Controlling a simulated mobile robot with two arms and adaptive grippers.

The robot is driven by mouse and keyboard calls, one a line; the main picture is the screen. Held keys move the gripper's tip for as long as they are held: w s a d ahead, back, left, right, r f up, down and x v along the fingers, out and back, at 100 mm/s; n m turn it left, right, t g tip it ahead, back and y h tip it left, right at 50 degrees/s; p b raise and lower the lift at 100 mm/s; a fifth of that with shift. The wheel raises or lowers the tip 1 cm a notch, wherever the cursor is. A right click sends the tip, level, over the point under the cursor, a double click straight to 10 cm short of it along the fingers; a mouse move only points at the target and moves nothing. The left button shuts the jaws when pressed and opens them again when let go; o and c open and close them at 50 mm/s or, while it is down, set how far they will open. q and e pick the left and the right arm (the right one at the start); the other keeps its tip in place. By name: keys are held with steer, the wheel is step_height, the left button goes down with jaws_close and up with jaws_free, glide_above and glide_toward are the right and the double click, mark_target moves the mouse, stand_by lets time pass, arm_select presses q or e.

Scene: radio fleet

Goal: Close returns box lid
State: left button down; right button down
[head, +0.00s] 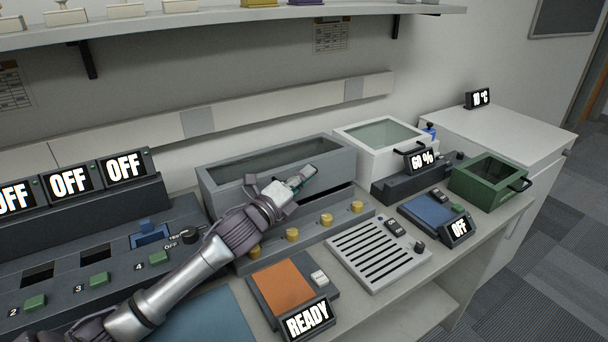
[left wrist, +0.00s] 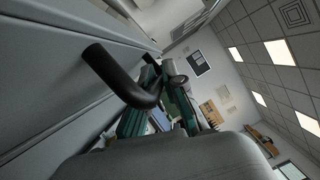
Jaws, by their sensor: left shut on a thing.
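The long grey box (head: 222,180) stands behind the row of yellow knobs; no label marks it as the returns box. Its top shows a recessed, dim interior, and I cannot tell whether a clear lid covers it. My left gripper (head: 301,178) reaches to its front upper side, right of the middle. In the left wrist view a black bent handle (left wrist: 120,75) stands out from a grey panel (left wrist: 45,70) and runs to the teal-padded fingers of my left gripper (left wrist: 160,105). The gripper is shut on this handle. My right gripper is not in view.
A white box (head: 350,150) and a green box (head: 470,188) with a black handle stand to the right. A slotted grey plate (head: 375,275), an orange pad (head: 280,287) and a blue pad (head: 428,212) lie along the front. A shelf (head: 220,18) overhangs the back.

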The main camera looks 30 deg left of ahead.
arm_select(q)
steer(key=c, duration=1.5)
jaws_free()
steer(key=shift+w+a+f, duration=0.1)
steer(key=shift+a, duration=0.05)
steer(key=s, duration=0.4)
steer(key=s+a+f, duration=0.1)
steer(key=s, duration=0.7)
steer(key=shift+a+f, duration=0.15)
steer(key=shift+a, duration=0.05)
